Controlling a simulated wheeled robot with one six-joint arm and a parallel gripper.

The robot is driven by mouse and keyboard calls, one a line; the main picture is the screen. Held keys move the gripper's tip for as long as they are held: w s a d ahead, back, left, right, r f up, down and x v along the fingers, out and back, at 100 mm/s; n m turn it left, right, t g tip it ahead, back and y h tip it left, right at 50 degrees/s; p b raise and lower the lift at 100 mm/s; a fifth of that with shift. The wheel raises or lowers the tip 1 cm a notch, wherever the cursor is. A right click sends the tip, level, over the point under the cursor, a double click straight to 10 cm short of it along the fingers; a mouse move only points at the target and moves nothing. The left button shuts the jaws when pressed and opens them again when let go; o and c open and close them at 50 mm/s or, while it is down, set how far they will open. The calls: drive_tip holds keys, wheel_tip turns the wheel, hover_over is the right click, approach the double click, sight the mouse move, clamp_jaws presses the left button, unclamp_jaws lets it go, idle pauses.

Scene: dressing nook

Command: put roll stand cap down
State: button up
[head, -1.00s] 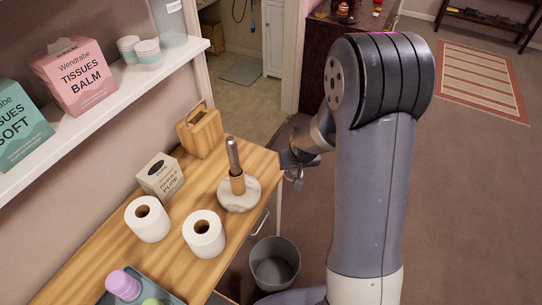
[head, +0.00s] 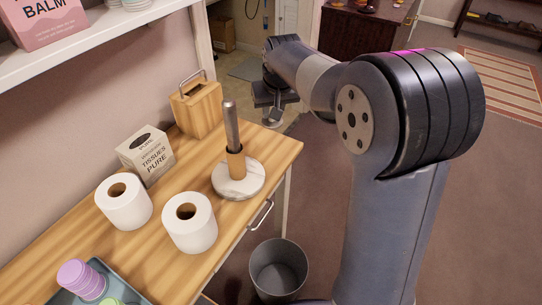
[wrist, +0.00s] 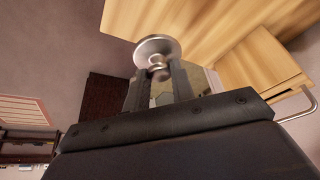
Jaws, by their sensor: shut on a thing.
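The roll stand (head: 232,125) is upright near the counter's right end, with a metal rod, a brown cardboard core low on it and a round marble base (head: 238,180). My gripper (head: 272,112) is beyond the counter's right edge, up and right of the stand and apart from it. It is shut on the silver roll stand cap (wrist: 157,50), a round disc with a small knob between the fingertips. The cap shows only as a small grey shape in the head view (head: 273,121). My fingers (wrist: 157,90) partly hide its knob in the wrist view.
The wooden counter (head: 150,257) holds two white paper rolls (head: 188,222), a tissue box (head: 147,153), a wooden box with a metal handle (head: 196,106) and a tray (head: 62,298) with cups. A grey bin (head: 278,270) stands on the floor. Bare counter lies around the stand.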

drive_tip(key=shift+a, duration=0.2)
drive_tip(key=shift+f, duration=0.45)
wheel_tip(320, 180, down, 9)
drive_tip(key=shift+r+b, duration=0.1)
drive_tip(key=shift+b, duration=0.95)
drive_tip(key=shift+f, duration=0.25)
drive_tip(key=o, duration=1)
drive_tip(key=shift+r, duration=0.1)
